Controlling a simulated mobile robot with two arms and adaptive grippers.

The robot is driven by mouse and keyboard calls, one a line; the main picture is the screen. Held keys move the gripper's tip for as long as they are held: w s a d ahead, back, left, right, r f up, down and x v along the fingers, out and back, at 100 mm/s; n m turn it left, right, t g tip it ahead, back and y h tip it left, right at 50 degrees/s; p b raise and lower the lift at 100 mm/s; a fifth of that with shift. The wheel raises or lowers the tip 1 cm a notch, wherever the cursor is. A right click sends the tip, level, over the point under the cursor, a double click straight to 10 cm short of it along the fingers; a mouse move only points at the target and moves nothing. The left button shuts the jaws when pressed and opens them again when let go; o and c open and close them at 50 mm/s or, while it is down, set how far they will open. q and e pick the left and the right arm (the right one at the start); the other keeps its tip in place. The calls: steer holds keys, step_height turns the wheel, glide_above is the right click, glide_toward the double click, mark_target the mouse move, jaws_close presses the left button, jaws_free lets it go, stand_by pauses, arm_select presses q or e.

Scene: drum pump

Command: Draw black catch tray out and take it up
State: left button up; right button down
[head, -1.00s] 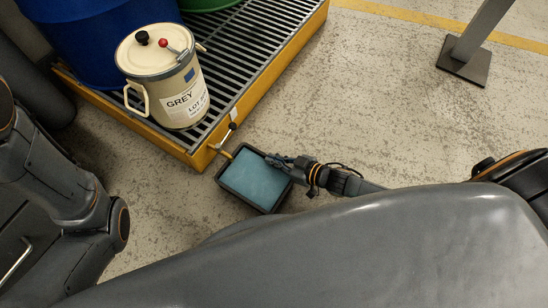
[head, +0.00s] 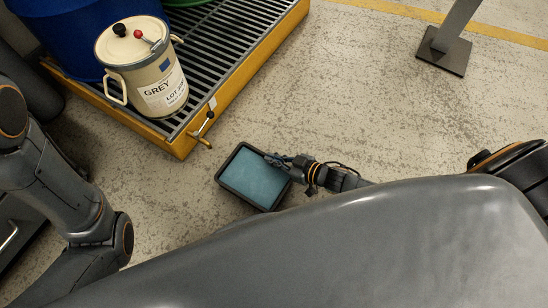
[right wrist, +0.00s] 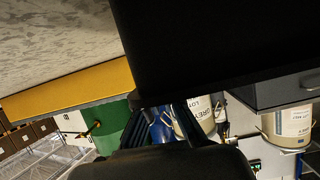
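The black catch tray (head: 226,184) is a shallow rectangular tray with flat blue-grey contents. In the head view it is just off the near corner of the yellow spill pallet, with bare floor between them. My right gripper (head: 277,160) is shut on the tray's right-hand rim, one finger reaching over the edge. In the right wrist view the tray's dark body (right wrist: 215,45) fills the upper right, right at the gripper. I cannot tell whether the tray is touching the floor. My left arm shows at the left, but its gripper is out of view.
The yellow spill pallet (head: 245,78) with a dark grating carries a cream GREY can (head: 150,85), a blue drum (head: 75,32) and a green drum. A brass tap (head: 204,135) juts from its edge. A grey post foot (head: 443,52) stands upper right. Floor around the tray is clear.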

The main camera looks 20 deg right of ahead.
steer(key=c, duration=1.4)
jaws_free()
steer(key=shift+c, duration=0.2)
steer(key=v, duration=1.2)
steer(key=shift+a+r, duration=0.1)
